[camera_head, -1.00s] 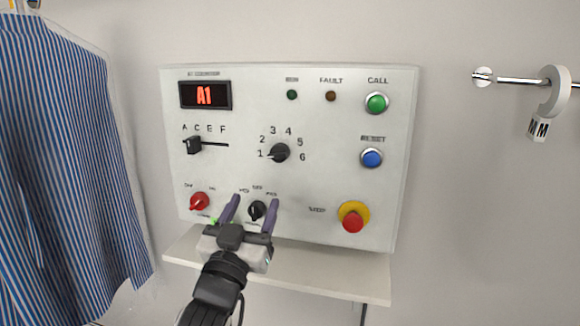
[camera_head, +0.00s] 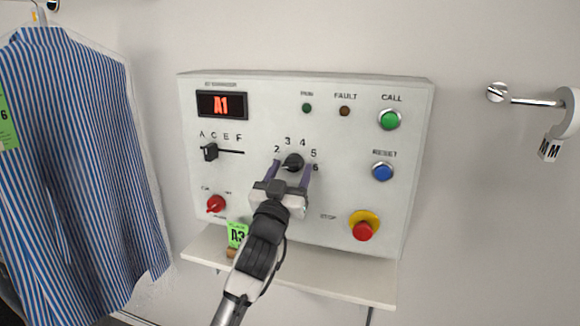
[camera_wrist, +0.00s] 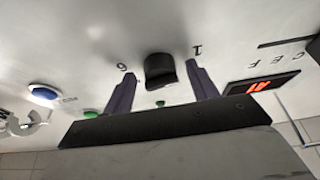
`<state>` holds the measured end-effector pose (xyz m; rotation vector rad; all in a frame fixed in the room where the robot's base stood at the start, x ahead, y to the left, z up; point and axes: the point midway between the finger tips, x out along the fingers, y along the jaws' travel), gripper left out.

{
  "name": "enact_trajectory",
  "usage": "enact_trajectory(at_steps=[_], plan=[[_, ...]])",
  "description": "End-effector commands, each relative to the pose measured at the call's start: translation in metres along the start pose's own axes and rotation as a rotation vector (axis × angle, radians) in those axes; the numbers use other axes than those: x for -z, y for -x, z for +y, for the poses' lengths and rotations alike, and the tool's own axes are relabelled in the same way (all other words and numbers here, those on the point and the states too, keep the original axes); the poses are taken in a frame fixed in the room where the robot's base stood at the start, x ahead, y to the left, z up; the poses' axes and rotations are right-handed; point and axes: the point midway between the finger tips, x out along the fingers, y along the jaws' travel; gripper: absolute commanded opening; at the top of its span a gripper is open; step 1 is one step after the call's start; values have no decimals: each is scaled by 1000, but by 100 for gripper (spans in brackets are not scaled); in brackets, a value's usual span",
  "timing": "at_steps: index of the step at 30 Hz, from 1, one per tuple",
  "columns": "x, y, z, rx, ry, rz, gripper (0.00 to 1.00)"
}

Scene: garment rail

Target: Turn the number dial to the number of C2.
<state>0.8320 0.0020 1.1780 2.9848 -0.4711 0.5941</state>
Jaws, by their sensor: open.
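The number dial (camera_head: 293,162) is a black knob on the pale panel, with the numerals 1 to 6 in an arc around it. The 1 is hidden in the head view. My gripper (camera_head: 291,172) is open, with one purple finger on each side of the dial. In the wrist view, which is upside down, the dial (camera_wrist: 160,70) stands between the fingers with gaps on both sides. The red display (camera_head: 222,105) reads A1.
A red knob (camera_head: 216,204) is at lower left, a red and yellow stop button (camera_head: 363,228) at lower right, with green and blue buttons above. A green A3 tag (camera_head: 237,235) is at the shelf (camera_head: 335,283) below. A striped shirt (camera_head: 75,150) hangs left; a rail (camera_head: 530,100) is right.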

Motion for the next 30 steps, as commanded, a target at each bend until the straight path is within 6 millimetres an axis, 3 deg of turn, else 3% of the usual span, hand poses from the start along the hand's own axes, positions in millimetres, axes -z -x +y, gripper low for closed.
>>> enact_trajectory(at_steps=[8, 18, 30], plan=[[0, -1, 0, 0, 0, 1, 58], [0, -1, 0, 0, -1, 0, 16], [-4, 1, -1, -37, -90, 1, 16]])
